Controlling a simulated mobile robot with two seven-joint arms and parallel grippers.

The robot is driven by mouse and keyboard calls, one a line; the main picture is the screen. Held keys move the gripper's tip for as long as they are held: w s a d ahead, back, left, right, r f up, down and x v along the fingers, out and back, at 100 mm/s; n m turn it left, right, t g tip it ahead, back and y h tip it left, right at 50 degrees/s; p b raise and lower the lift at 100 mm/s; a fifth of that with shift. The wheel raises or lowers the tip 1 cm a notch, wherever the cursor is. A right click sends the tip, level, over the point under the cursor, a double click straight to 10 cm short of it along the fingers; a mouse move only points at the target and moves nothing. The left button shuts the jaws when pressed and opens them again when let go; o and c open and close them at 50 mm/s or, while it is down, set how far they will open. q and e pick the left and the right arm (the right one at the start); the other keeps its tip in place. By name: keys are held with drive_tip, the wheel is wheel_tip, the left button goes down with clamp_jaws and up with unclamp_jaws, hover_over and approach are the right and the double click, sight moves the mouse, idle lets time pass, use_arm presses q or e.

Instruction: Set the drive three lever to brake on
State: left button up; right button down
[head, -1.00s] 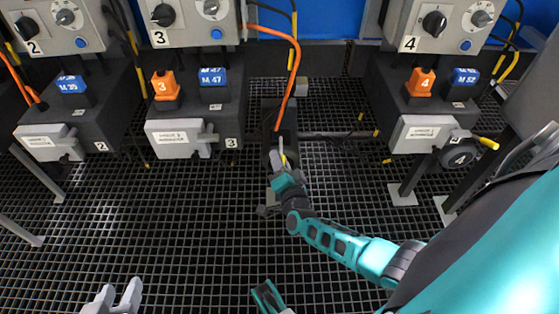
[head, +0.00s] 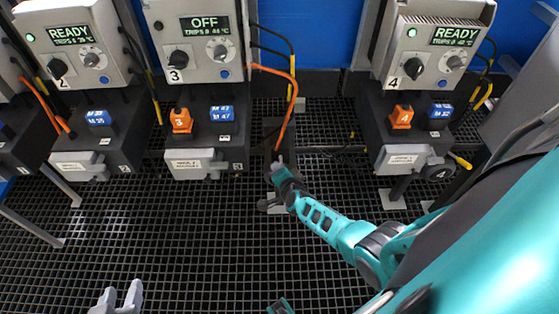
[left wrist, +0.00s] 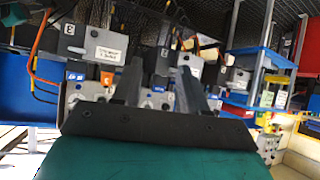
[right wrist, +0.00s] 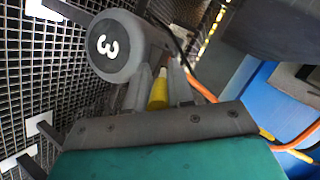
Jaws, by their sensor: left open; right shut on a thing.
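The drive three unit (head: 197,45) has a display that reads OFF. Its dark lower block carries a white-labelled grey box (head: 188,165). In the right wrist view, a round grey hub (right wrist: 116,46) marked 3 sits beside a yellow lever handle (right wrist: 158,92). My right gripper (right wrist: 160,78) is shut on this handle. In the head view, my right gripper (head: 278,168) is low, just right of the drive three block, and covers most of the lever. My left gripper (head: 119,296) is open and empty at the bottom left; its fingers also show in the left wrist view (left wrist: 160,82).
Drive two (head: 70,45) on the left and drive four (head: 430,50) on the right read READY. Drive four has its own yellow lever handle (head: 460,161). An orange cable (head: 290,100) hangs just above my right gripper. The grating floor (head: 180,240) in front is clear.

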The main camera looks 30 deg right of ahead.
drive_tip(key=shift+w+r+g+p, duration=0.2)
drive_tip(key=shift+r+g+p, duration=0.3)
drive_tip(key=shift+r+p, duration=0.3)
drive_tip(key=shift+d+y+p, duration=0.1)
drive_tip(key=shift+y+p, duration=0.3)
drive_tip(key=shift+p, duration=0.35)
use_arm(q)
drive_tip(key=shift+s+a+r, duration=0.25)
drive_tip(key=shift+a+r, duration=0.1)
drive_tip(key=shift+a, duration=0.15)
drive_tip(key=shift+s+a+r, duration=0.25)
drive_tip(key=shift+a+r, duration=0.05)
drive_tip(key=shift+a, duration=0.15)
use_arm(e)
drive_tip(key=shift+w+f+g, duration=0.1)
drive_tip(key=shift+g, duration=0.2)
drive_tip(key=c, duration=1.1)
unclamp_jaws()
drive_tip(key=shift+o, duration=0.2)
use_arm(q)
drive_tip(key=shift+r, duration=0.2)
